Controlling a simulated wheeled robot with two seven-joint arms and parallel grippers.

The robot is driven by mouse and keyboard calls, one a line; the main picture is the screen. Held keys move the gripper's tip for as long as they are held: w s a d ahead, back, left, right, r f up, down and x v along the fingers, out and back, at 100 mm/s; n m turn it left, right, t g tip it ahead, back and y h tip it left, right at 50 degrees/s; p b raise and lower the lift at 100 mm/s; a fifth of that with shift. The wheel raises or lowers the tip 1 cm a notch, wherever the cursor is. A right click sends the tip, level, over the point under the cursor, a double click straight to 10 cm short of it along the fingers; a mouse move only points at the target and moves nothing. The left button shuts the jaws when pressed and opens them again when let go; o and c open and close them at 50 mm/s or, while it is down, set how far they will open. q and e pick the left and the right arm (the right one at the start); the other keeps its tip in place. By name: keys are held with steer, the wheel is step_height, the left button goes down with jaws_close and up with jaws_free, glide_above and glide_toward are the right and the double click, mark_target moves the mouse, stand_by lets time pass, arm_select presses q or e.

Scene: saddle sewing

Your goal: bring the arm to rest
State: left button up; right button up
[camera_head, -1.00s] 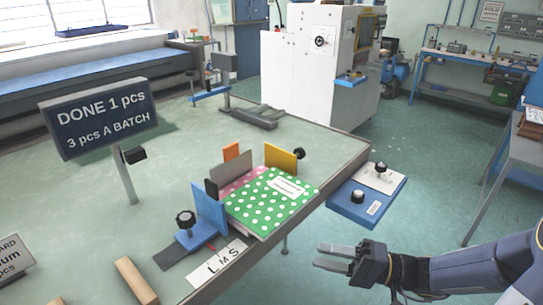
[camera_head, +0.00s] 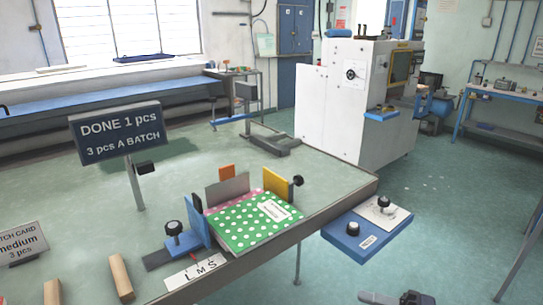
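My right gripper (camera_head: 392,298) shows only as a small part at the bottom edge, right of the table and below the blue control box. Most of it and its arm are cut off, and nothing is seen held in it. Its opening cannot be made out. My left gripper is not in view. A green piece with white dots and a white label (camera_head: 238,226) lies on the table at its front edge, among upright blue, grey, orange and yellow plates. A pink dotted piece (camera_head: 222,204) shows partly behind it.
The blue control box with knobs (camera_head: 345,240) juts out from the table's right edge. A sign (camera_head: 115,131) reads "DONE 1 pcs, 3 pcs A BATCH". Wooden bars (camera_head: 121,278) and a batch card (camera_head: 22,243) stand at left. Floor to the right is clear.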

steer(key=s+a+n+g+h, duration=0.3)
steer(key=s+a+g+h, duration=0.25)
steer(key=s, duration=0.45)
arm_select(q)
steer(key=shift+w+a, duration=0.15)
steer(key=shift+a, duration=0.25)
arm_select(e)
steer(key=s+d+f+m+t+h, duration=0.1)
steer(key=s+d+t+h, duration=0.2)
steer(key=d+h, duration=0.3)
steer(key=shift+d+m+t+h, duration=0.3)
steer(key=shift+t+h, duration=0.45)
steer(key=shift+h, duration=0.4)
steer(key=shift+s, duration=0.1)
